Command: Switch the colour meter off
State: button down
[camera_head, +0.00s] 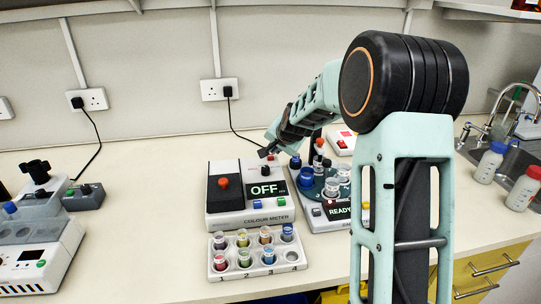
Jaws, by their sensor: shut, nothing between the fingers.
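The colour meter (215,217) is a white box with its name on the front edge. It has a dark lid (223,197) with a red knob (223,182) on the left. Its display (267,188) reads OFF. A small dark control with a reddish top (266,171) stands behind the display, and a blue and a green button sit below it. My gripper (264,154) is shut and empty, above the back right part of the meter. I cannot tell whether it touches the control.
A white rack (218,271) with several coloured vials stands in front of the meter. A machine with a READY display (339,211) stands close on the right, partly behind my arm. Another device (40,262) is at far left.

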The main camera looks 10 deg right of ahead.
jog(key=shift+r, duration=0.15)
notch_tip(320, 180, up, 6)
jog(key=p, duration=0.3)
dwell(0.4)
